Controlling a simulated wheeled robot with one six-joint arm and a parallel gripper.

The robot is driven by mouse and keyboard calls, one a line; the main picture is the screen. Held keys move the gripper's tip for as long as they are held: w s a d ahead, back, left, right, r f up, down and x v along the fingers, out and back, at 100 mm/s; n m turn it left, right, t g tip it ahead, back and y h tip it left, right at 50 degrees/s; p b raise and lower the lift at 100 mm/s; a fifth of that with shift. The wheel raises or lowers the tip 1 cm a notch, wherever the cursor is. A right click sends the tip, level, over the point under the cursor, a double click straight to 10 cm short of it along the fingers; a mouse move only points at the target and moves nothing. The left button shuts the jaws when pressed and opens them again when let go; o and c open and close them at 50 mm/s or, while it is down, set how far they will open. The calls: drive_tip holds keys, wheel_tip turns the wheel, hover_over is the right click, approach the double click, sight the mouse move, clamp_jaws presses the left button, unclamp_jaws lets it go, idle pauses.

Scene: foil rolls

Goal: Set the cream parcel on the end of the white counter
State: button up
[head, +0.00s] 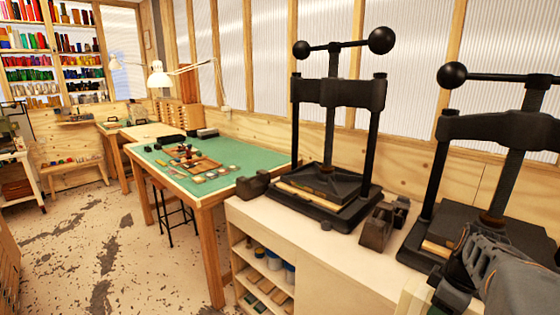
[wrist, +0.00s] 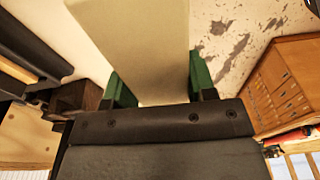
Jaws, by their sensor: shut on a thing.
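The cream parcel (wrist: 135,45) is a long pale block in the wrist view. The green-tipped fingers of my gripper (wrist: 158,88) are on either side of it and shut on it. In the head view my gripper (head: 445,298) is at the lower right, and a pale part of the parcel (head: 412,296) shows at its left; the rest is cut off or hidden. The white counter (head: 335,240) runs from the middle to the lower right, with open shelves below its left end. I cannot tell the gap between parcel and counter.
Two black screw presses (head: 338,125) (head: 500,130) stand on the counter, with dark metal blocks (head: 382,222) between them. Another dark block (head: 252,186) sits at the counter's left end. A green-topped table (head: 225,160) adjoins there. The counter's front strip is mostly clear.

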drive_tip(key=w+f, duration=0.1)
drive_tip(key=w+a+f, duration=0.1)
drive_tip(key=w, duration=0.1)
drive_tip(key=shift+f+m, duration=0.2)
drive_tip(key=shift+m, duration=0.1)
drive_tip(key=w+a+f+m, duration=0.3)
drive_tip(key=a+f, duration=0.6)
drive_tip(key=f, duration=0.3)
drive_tip(key=w+a+f+m+h, duration=0.1)
drive_tip(key=w+a+f+m, duration=0.3)
drive_tip(key=a+f, duration=0.5)
wheel_tip(320, 180, down, 4)
drive_tip(key=shift+r+m, duration=0.1)
drive_tip(key=shift+m, duration=0.5)
